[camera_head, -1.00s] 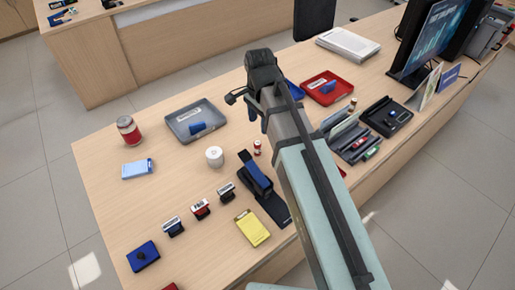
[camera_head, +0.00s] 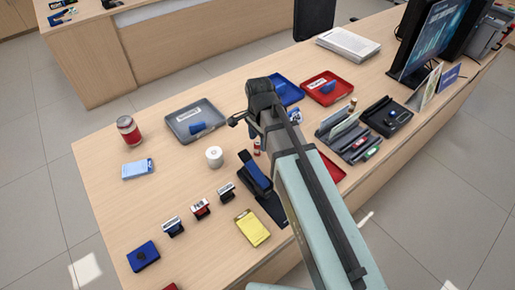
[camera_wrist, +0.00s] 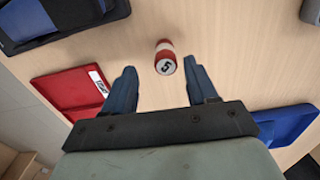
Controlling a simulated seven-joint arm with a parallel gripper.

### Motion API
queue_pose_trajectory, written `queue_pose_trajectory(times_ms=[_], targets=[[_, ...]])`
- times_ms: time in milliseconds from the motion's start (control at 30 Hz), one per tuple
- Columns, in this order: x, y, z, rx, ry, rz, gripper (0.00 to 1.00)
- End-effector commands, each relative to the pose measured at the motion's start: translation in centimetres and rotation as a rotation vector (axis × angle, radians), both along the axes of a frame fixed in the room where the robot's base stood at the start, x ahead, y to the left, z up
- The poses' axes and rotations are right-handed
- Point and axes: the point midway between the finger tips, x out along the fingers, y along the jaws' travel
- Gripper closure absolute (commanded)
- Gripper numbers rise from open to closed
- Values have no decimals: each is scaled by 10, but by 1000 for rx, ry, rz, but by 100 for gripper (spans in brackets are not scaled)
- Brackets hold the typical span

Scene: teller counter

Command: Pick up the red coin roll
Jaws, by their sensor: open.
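The red coin roll (camera_wrist: 166,57) stands on the counter in the wrist view, red with a white band and a "5" on its end. It lies just beyond my open fingertips, roughly centred between them. My gripper (camera_wrist: 161,80) has two blue fingers spread apart with bare counter between them. In the head view the coin roll (camera_head: 257,146) shows as a small red and white cylinder, partly hidden by my gripper (camera_head: 253,130). Nothing is held.
A white roll (camera_head: 214,156) and a black and blue device (camera_head: 256,176) stand near the coin roll. A grey tray (camera_head: 180,132) lies behind to the left. In the wrist view a red tray (camera_wrist: 62,92) and a blue tray (camera_wrist: 296,117) flank my fingers.

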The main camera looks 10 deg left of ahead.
Motion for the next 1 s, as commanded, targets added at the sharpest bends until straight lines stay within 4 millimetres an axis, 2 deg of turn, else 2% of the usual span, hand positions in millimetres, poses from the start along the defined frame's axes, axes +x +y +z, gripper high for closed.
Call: queue_pose_trajectory(times_ms=[167,533,833,1000], targets=[[2,2,-8,0,0,0,43],[5,5,-47,-1,1,0,43],[5,5,-52,0,0,0,43],[5,5,-51,0,0,0,57]])
